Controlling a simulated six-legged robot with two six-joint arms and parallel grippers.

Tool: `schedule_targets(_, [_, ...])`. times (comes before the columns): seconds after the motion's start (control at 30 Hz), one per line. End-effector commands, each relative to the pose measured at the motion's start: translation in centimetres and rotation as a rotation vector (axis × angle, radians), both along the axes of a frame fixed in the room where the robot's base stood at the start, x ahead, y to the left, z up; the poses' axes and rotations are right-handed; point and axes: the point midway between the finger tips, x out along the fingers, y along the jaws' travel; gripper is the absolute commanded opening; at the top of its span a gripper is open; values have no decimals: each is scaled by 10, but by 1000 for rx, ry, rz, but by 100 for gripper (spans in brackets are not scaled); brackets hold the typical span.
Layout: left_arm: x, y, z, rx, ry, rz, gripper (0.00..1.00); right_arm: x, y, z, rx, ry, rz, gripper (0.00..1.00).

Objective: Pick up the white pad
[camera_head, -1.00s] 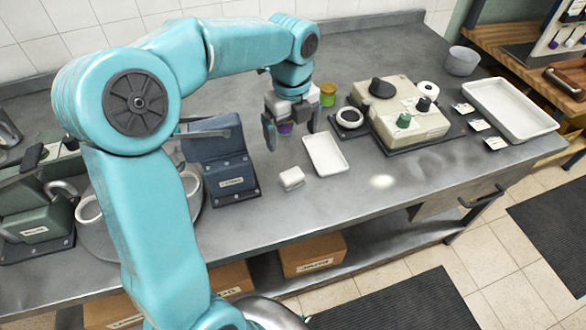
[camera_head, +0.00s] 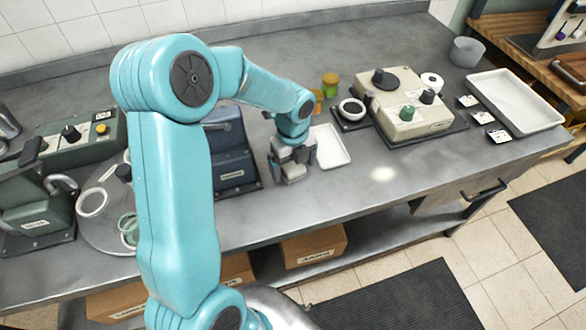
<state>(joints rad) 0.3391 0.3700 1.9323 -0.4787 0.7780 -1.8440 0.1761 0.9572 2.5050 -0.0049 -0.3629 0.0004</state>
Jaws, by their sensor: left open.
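The white pad (camera_head: 293,174) is a small pale block on the grey metal bench, just left of the shallow white tray. My left gripper (camera_head: 293,168) points down over the pad, with its fingers on either side of it. The jaws are open. The gripper hides part of the pad, and I cannot tell whether the fingers touch it. My right gripper is not in view.
The white tray (camera_head: 331,147) lies close to the right of the gripper. A dark blue device (camera_head: 228,165) stands close to the left. Behind are small jars (camera_head: 330,85) and a beige machine (camera_head: 408,112). The bench front at right is clear.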

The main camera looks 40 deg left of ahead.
Motion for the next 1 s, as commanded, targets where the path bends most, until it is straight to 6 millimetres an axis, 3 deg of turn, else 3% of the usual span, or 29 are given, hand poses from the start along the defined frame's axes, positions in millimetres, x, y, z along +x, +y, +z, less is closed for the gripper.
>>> schedule_targets(0.1, [0, 1, -12, -1, 1, -1, 96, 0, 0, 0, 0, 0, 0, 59])
schedule_targets(0.33, [0, 1, -14, 0, 0, -1, 96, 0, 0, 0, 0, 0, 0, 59])
schedule_targets(0.37, [0, 1, -14, 0, 0, -1, 89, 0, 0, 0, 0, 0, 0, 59])
schedule_targets(0.5, [1, 1, -14, 0, 0, -1, 44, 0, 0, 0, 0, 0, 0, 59])
schedule_targets(0.53, [1, 1, -14, 0, 0, -1, 37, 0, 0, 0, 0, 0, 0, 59])
schedule_targets(0.83, [1, 1, -12, 0, -1, -1, 36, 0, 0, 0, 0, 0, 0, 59])
schedule_targets(1.0, [2, 1, 1, 1, -3, 0, 36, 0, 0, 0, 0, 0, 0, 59])
